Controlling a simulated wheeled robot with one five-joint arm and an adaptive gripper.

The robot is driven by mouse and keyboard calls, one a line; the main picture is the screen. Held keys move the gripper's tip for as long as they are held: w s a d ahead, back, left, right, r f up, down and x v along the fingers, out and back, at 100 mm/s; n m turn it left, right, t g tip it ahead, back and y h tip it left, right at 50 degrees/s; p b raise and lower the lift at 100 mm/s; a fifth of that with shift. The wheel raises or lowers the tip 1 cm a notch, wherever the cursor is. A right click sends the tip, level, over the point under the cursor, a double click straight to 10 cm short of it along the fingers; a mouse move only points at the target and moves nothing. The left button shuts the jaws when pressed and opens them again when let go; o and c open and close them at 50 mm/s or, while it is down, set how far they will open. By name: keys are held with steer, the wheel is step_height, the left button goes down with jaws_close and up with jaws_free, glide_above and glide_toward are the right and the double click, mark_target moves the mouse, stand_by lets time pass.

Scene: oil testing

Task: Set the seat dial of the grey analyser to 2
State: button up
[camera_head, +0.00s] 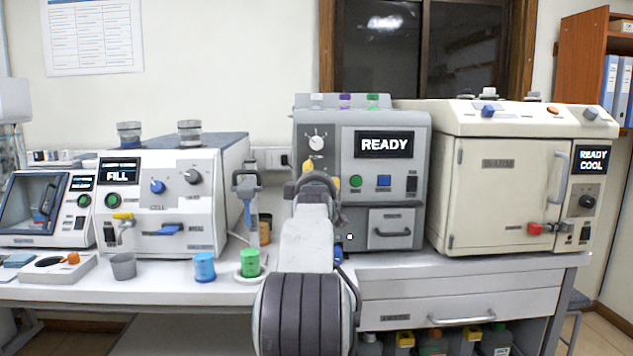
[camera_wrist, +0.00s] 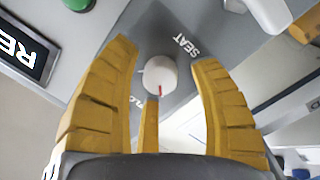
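The grey analyser (camera_head: 420,135) stands in the middle of the bench in the head view, its screen reading READY. In the wrist view, a white round dial (camera_wrist: 158,75) with a red pointer mark sits beside the word SEAT; the mark points toward the bottom of the picture. I cannot read which number it is at. My gripper (camera_wrist: 166,56) is open, its yellow fingers on either side of this dial with visible gaps; a third finger reaches up near the dial's lower edge. In the head view my gripper (camera_head: 313,180) hides the seat dial.
Blue (camera_head: 204,266) and green (camera_head: 249,263) cups stand at the bench's front. A cream oven (camera_head: 500,190) stands at right.

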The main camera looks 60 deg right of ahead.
jaws_close()
stand_by(0.3)
steer(key=m, duration=0.3)
steer(key=shift+m, duration=2.1)
steer(key=shift+y, duration=0.3)
steer(key=shift+a, duration=0.1)
steer(key=shift+o, duration=0.2)
jaws_free()
steer(key=shift+w, duration=0.1)
